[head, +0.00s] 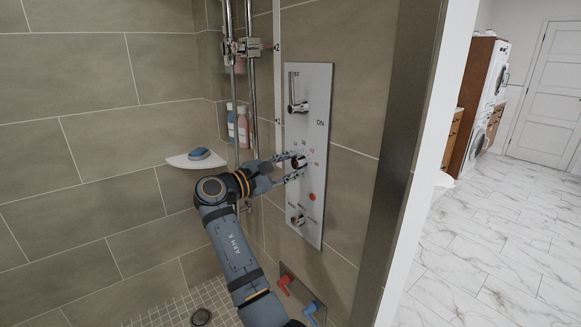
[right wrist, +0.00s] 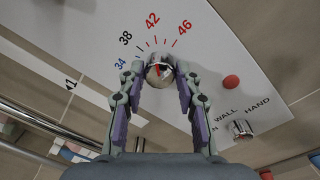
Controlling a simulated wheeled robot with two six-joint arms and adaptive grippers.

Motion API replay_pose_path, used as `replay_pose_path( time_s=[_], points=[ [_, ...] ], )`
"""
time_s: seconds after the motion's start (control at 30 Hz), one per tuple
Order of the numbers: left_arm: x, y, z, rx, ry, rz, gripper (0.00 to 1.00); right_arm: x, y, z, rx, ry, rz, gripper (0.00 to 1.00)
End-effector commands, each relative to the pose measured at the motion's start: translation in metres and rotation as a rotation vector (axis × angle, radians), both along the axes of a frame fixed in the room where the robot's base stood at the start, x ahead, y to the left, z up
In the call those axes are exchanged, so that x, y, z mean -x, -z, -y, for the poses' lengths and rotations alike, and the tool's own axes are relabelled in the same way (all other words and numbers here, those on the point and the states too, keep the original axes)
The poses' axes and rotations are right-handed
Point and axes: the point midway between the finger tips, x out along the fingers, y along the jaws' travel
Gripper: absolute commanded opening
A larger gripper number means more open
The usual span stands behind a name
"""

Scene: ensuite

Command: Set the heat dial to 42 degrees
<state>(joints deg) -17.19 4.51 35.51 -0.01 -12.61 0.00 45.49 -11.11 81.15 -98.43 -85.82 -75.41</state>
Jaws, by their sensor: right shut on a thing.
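The heat dial (head: 299,161) is a small round chrome knob in the middle of the steel shower panel (head: 311,80). My right gripper (head: 298,164) is shut on the dial, with one finger on each side of it. In the right wrist view the dial (right wrist: 160,73) sits between the fingertips of the right gripper (right wrist: 160,76). The printed scale (right wrist: 152,21) arcs above it with 34 and 38 in blue or black and 42 and 46 in red. I cannot tell where the dial points. My left gripper is not in view.
Red and blue valve handles (head: 284,285) are low on the wall. A corner shelf (head: 197,161) and bottles (head: 243,127) stand left.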

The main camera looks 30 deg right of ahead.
Motion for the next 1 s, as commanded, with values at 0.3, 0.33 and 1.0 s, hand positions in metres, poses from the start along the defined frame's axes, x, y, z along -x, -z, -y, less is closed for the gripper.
replay_pose_path(
  time_s=[0.3,0.33,1.0],
  points=[
    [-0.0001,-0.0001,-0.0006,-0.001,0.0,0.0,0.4,0.0001,0.0008,-0.0001,-0.001,0.001,-0.002,0.43],
    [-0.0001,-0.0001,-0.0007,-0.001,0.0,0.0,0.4,0.0001,0.0008,-0.0001,-0.001,0.001,-0.002,0.47],
    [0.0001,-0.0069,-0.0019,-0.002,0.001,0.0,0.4,0.0,-0.0024,-0.0001,0.006,0.0,-0.083,0.57]
  ],
)
